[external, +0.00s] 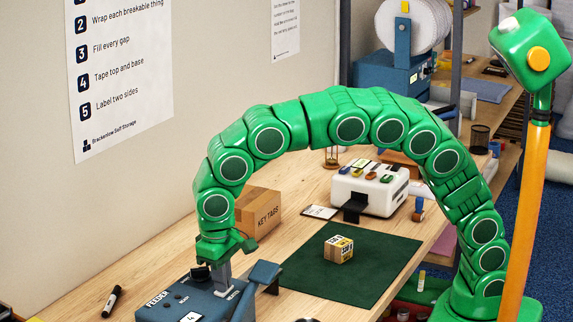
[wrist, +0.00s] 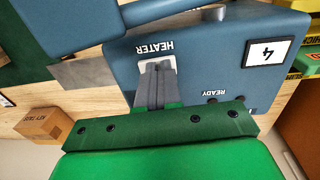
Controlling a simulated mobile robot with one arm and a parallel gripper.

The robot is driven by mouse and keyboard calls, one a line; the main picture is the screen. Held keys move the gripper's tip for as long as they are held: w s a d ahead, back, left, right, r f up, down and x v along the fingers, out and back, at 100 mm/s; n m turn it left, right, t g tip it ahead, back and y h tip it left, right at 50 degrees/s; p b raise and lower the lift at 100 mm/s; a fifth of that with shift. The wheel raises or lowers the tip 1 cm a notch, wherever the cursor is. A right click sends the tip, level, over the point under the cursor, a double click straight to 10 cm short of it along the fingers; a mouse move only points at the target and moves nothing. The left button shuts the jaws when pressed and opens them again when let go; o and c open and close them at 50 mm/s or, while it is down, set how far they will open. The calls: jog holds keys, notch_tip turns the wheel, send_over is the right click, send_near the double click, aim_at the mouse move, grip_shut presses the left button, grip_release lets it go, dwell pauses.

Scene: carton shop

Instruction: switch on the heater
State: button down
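The blue feeder machine (external: 165,310) stands at the front of the bench, marked FEEDER, READY and HEATER. It fills the upper part of the wrist view (wrist: 215,60), where its lettering is upside down. A pale switch plate (wrist: 171,62) sits beside the HEATER label (wrist: 155,48). My gripper (external: 222,284) points down over the machine at the HEATER marking. In the wrist view its two grey fingers (wrist: 156,70) are together, with their tips over the switch plate. They hide most of the switch, so I cannot tell its position or whether they touch it.
A KEY TAGS carton (external: 260,212) stands behind my gripper. A dark green mat (external: 345,280) with a small taped box (external: 338,249) lies to the right. A white device (external: 372,190) stands behind the mat.

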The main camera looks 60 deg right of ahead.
notch_tip(320, 180, up, 14)
jog(key=a, duration=0.1)
dwell(1.0)
dwell(0.4)
jog(key=shift+d+r+h, duration=0.1)
jog(key=shift+d+h, duration=0.15)
jog(key=shift+h, duration=0.15)
jog(key=shift+d+f, duration=0.35)
jog(key=shift+f, duration=1.95)
jog(key=shift+d+f, duration=0.3)
jog(key=shift+f, duration=2.05)
jog(key=shift+d+f, duration=0.35)
jog(key=shift+f, duration=1.95)
